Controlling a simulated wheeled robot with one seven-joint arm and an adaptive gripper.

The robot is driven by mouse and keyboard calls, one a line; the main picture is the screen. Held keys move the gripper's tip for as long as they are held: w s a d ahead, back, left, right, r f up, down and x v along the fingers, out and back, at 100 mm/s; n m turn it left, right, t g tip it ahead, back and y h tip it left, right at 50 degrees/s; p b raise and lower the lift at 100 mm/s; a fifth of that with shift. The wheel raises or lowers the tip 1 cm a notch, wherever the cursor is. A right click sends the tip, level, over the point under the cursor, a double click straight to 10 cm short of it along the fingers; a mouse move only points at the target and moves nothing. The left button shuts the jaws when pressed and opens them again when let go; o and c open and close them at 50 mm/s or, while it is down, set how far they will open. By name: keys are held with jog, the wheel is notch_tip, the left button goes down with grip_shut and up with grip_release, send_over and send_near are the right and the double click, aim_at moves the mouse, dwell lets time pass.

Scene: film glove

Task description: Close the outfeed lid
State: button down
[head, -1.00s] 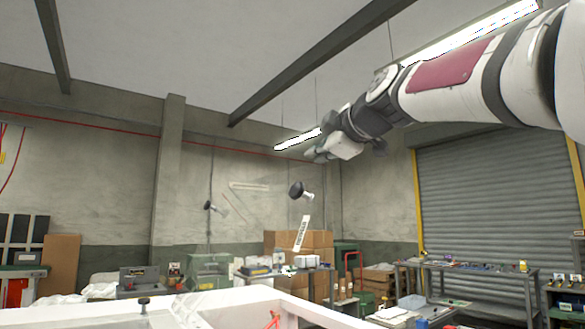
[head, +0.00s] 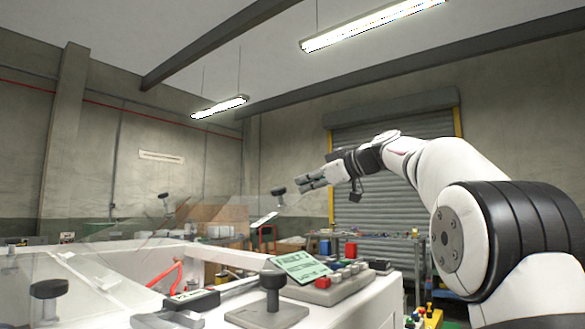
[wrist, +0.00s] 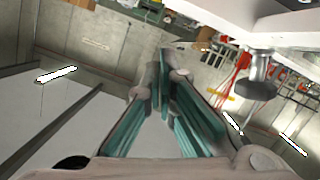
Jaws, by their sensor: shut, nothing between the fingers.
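A clear raised lid shows mainly by its black knob (head: 278,190) and pale label strip (head: 265,218), above the machine's far side. Another black knob (head: 165,196) stands farther left on clear panelling. I cannot read which lid is the outfeed one. My gripper (head: 313,183) is shut and empty, just right of the knob beside the label, apparently apart from it. In the wrist view the closed fingers (wrist: 163,62) point upward in the picture, and a dark knob (wrist: 258,88) shows to their right under a white surface.
The white machine frame (head: 350,303) fills the lower foreground. A dark knob (head: 50,289) sits at left. Air around my gripper looks clear.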

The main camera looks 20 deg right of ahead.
jog(key=shift+m, duration=0.7)
jog(key=shift+w+d+f+b, duration=0.45)
jog(key=shift+f+b, duration=0.75)
jog(key=shift+f, duration=0.85)
jog(key=shift+w+d+f+b, duration=0.3)
jog(key=shift+d+f+b, duration=0.3)
jog(key=shift+f+b, duration=1)
jog(key=shift+w+d+f+b, duration=0.45)
jog(key=shift+f+b, duration=0.3)
jog(key=shift+f, duration=1.7)
jog(key=shift+s, duration=0.1)
